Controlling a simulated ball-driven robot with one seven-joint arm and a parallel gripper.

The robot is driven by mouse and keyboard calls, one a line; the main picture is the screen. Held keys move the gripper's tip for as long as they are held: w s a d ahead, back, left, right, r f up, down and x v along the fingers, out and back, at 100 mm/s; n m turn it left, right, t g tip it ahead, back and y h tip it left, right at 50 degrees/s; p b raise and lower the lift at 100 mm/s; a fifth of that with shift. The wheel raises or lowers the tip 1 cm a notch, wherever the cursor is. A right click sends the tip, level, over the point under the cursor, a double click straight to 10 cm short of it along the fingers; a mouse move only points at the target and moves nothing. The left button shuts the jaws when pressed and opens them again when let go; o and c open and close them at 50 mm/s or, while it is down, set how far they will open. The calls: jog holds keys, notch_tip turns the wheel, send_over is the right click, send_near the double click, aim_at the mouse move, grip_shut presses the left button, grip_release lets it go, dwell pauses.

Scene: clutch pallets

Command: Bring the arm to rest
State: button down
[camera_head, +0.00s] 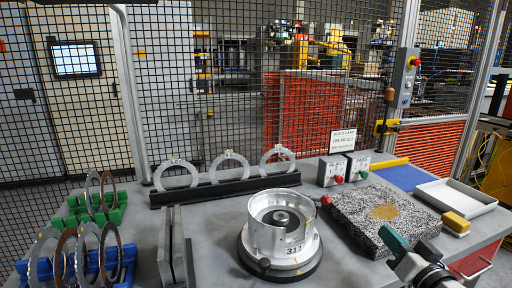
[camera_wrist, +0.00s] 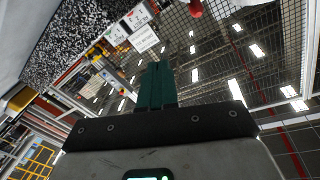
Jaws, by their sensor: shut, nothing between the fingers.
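My gripper (camera_head: 396,240) is at the lower right of the head view, with green fingers shut and nothing between them. It is raised over the front right corner of a speckled granite block (camera_head: 358,232). In the wrist view the green fingers (camera_wrist: 156,88) lie together and point up the picture. My arm enters from the bottom right edge of the head view; most of it is out of sight.
A metal drum (camera_head: 283,232) marked 311 stands mid-table. Rings (camera_head: 176,176) stand in a black rack behind it. Blue (camera_head: 128,262) and green (camera_head: 118,200) racks hold discs at left. A white tray (camera_head: 456,197) and yellow block (camera_head: 456,222) lie right. Mesh fencing closes the back.

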jog(key=s+a+f+n+g+p, duration=0.1)
jog(key=s+f+n+g, duration=0.1)
jog(key=s+f+g, duration=0.85)
jog(key=s+f, duration=0.4)
jog(key=s, duration=0.4)
jog(key=s+a+f+g+h+p, duration=0.1)
jog(key=s+f+g, duration=0.2)
jog(key=s+f, duration=0.3)
jog(key=s+f+n+g+h+p, duration=0.1)
jog(key=s+f+g, duration=0.2)
jog(key=s, duration=1)
notch_tip(320, 180, down, 3)
jog(key=shift+s+a+r, duration=0.1)
jog(key=shift+s+a, duration=0.1)
jog(key=shift+s, duration=0.1)
